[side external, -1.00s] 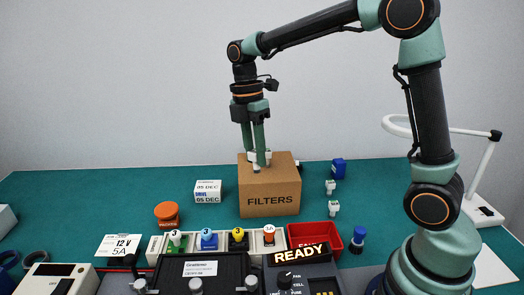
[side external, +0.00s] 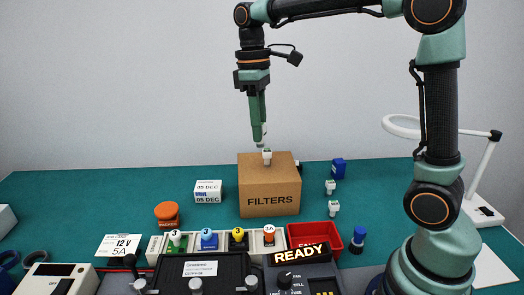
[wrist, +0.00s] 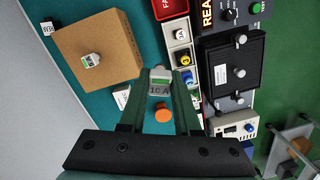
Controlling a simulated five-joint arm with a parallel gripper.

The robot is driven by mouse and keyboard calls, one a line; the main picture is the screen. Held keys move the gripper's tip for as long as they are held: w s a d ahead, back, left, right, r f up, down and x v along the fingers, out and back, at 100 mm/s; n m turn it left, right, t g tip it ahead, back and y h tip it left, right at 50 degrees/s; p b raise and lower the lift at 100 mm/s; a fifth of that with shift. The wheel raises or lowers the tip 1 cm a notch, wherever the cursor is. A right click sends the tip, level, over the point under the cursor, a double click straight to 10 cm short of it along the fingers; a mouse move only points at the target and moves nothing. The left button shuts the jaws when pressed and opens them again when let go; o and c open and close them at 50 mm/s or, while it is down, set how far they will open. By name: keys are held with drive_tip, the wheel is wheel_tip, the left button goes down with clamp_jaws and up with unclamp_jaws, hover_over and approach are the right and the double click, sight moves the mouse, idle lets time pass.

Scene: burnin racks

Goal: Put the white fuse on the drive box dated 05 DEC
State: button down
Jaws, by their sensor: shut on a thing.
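My gripper (side external: 259,140) is above the cardboard FILTERS box (side external: 269,202), clear of its top. In the wrist view, my gripper (wrist: 160,95) is shut on a white fuse (wrist: 159,86) with a green band and "10 A" on it. Another white and green fuse (side external: 267,157) stands on top of the FILTERS box; it also shows in the wrist view (wrist: 91,60). The white drive box dated 05 DEC (side external: 208,191) stands on the green mat left of the FILTERS box, below and left of my gripper. Its visible top looks bare.
Two more white and green fuses (side external: 330,187) (side external: 334,208) stand right of the FILTERS box. An orange round thing (side external: 167,214) stands left of the drive box. A numbered rack, a red tray (side external: 315,234) and a READY panel (side external: 301,255) fill the front.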

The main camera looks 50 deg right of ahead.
sight(258, 146)
drive_tip(key=shift+r+m, duration=0.6)
drive_tip(key=shift+r, duration=0.05)
drive_tip(key=s+f+m, duration=0.4)
drive_tip(key=s+f, duration=0.1)
drive_tip(key=f, duration=0.6)
drive_tip(key=shift+t, duration=0.5)
drive_tip(key=w+r, duration=0.2)
drive_tip(key=w, duration=0.1)
drive_tip(key=w+r, duration=0.1)
drive_tip(key=w, duration=0.1)
drive_tip(key=shift+a+r, duration=0.1)
drive_tip(key=shift+a, duration=0.1)
drive_tip(key=f, duration=1.9)
drive_tip(key=shift+w+f, duration=0.25)
drive_tip(key=shift+w, duration=0.05)
drive_tip(key=shift+f, duration=0.1)
drive_tip(key=c, duration=0.6)
unclamp_jaws()
